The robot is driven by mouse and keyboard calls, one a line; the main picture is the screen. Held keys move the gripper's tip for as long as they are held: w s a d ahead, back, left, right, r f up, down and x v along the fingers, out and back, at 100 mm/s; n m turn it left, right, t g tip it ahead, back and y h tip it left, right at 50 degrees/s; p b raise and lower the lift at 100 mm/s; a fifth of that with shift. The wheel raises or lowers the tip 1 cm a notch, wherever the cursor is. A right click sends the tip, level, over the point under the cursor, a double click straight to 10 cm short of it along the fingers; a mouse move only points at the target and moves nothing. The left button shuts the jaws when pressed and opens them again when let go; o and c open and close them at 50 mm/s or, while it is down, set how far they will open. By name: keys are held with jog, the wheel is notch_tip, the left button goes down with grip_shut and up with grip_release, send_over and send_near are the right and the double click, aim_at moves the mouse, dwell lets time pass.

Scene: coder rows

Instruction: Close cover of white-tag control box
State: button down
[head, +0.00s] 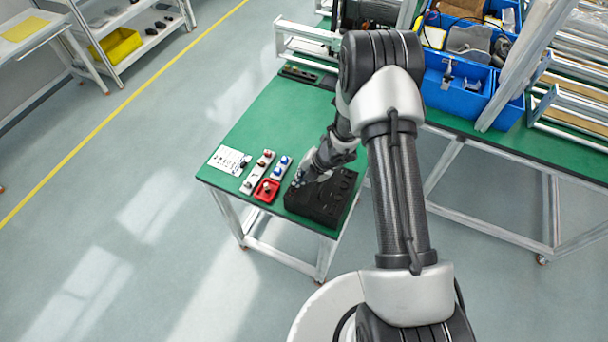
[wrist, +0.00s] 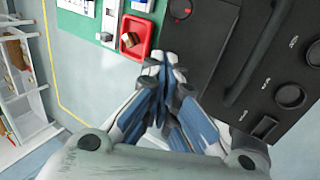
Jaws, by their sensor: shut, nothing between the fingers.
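A black box (head: 325,205) lies on the green table near its front corner. It also fills the right of the wrist view (wrist: 225,50), with round knobs, a raised dark bar and small white markings on its face. I cannot make out a white tag or tell a separate cover on it. My gripper (head: 303,178) is over the left side of the black box. In the wrist view my gripper (wrist: 163,72) is shut and empty, its tips beside the left edge of the box, close to the red tray (wrist: 135,35). Whether it touches the box is unclear.
The red tray (head: 266,191) holds a small part. Left of the box are a light control strip with red buttons (head: 257,172), one with blue buttons (head: 281,168) and a white sheet (head: 229,160). Blue bins (head: 460,88) stand at the back right.

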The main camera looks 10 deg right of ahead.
aim_at(309, 191)
jog(key=shift+w+a+f, duration=0.15)
jog(key=shift+a, duration=0.1)
dwell(0.3)
jog(key=w+a+r+p+v, duration=0.1)
jog(key=p+v, duration=0.4)
jog(key=v, duration=0.8)
jog(key=shift+a+r, duration=0.35)
jog(key=shift+r, duration=0.1)
jog(key=shift+w, duration=0.15)
